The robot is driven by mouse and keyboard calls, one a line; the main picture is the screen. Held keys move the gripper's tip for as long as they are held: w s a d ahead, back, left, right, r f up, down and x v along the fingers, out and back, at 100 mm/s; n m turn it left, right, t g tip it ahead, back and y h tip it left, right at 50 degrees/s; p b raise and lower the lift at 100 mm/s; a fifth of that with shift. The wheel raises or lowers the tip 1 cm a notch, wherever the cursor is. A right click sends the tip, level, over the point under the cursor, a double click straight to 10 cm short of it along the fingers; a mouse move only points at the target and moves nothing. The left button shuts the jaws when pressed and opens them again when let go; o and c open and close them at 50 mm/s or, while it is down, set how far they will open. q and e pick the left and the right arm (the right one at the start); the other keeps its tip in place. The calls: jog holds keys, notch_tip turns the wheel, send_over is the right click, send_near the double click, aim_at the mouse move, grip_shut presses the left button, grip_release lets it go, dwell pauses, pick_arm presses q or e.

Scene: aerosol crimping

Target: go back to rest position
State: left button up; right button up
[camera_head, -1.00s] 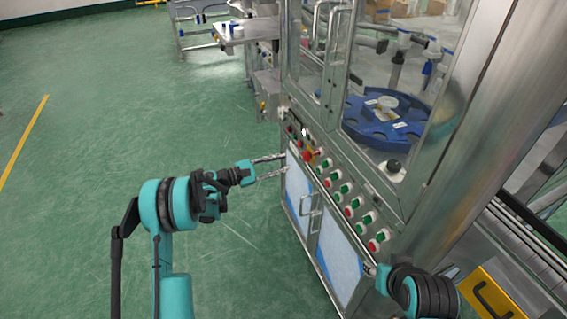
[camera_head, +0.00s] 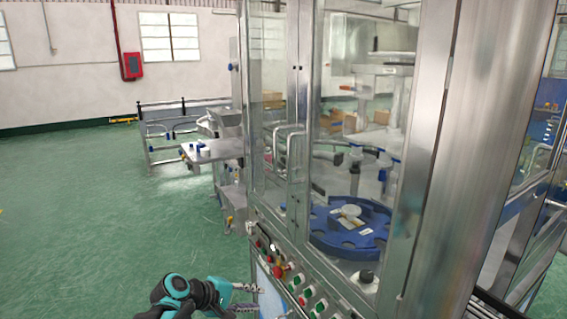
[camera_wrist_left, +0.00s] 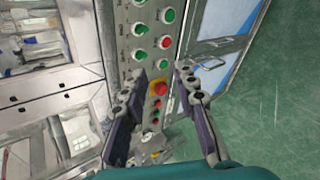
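My left gripper (camera_head: 258,297) is at the bottom of the head view, in front of the machine's button panel (camera_head: 300,286). In the left wrist view its two fingers (camera_wrist_left: 160,78) are spread apart with nothing between them. The red emergency button (camera_wrist_left: 157,88) on its yellow base appears between the fingertips in that view; whether there is contact cannot be told. The same red button shows in the head view (camera_head: 278,271). My right gripper is out of view.
The machine's glass-walled cabinet (camera_head: 437,165) holds a blue rotary table (camera_head: 335,240). A metal side table (camera_head: 215,151) with small items stands behind. Green floor (camera_head: 95,235) to the left is clear.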

pick_arm(q)
jog(key=s+a+f+m+y, duration=0.1)
jog(key=s+a+m+y, duration=0.3)
jog(key=s, duration=0.8)
jog(key=s+a+f+m+y, duration=0.1)
jog(key=s+a+m+y, duration=0.3)
jog(key=s, duration=0.8)
jog(key=shift+s+a+f+m, duration=0.35)
jog(key=shift+a+m, duration=0.25)
jog(key=shift+m, duration=0.6)
